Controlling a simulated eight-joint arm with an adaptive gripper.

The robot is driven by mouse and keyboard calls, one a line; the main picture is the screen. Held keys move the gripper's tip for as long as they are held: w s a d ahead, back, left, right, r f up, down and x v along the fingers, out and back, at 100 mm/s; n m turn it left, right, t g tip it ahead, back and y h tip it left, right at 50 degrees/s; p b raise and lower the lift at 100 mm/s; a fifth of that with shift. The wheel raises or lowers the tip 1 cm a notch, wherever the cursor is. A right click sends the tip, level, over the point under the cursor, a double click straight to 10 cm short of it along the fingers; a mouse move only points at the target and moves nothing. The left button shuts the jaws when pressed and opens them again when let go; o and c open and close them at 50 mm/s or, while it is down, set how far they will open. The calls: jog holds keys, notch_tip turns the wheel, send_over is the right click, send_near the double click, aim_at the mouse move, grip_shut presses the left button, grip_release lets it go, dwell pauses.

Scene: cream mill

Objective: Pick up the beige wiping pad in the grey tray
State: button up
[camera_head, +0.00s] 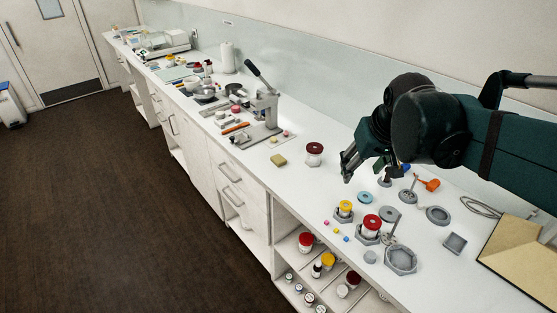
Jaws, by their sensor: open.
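A small square grey tray (455,243) lies on the white counter at the right, and I see no beige pad in it. A small yellowish-beige block (278,160), which may be a pad, lies on the bare counter left of the dark-red-lidded jar. I cannot tell if it is the wiping pad. My gripper (347,168) is open and empty, held above the counter right of that jar, between the block and the grey tray. My arm comes in from the right and hides part of the counter's back.
A dark-red-lidded jar (314,154) stands between the block and my gripper. Jars in grey hexagonal holders (369,229), grey rings and an orange item (432,184) crowd the counter below my arm. A lever press (265,105) stands further left. A tan board (517,252) lies at right.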

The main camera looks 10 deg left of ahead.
jog(key=w+a+r+n+g+p, duration=0.15)
jog(key=w+a, duration=0.35)
jog(key=w, duration=0.6)
jog(key=n+g+p, duration=0.4)
jog(key=p, duration=0.4)
send_over(279, 158)
jog(key=shift+t, duration=0.25)
notch_tip(279, 158, down, 19)
jog(key=shift+s+d+f, duration=0.1)
jog(key=shift+f, duration=0.4)
jog(key=shift+f, duration=1.3)
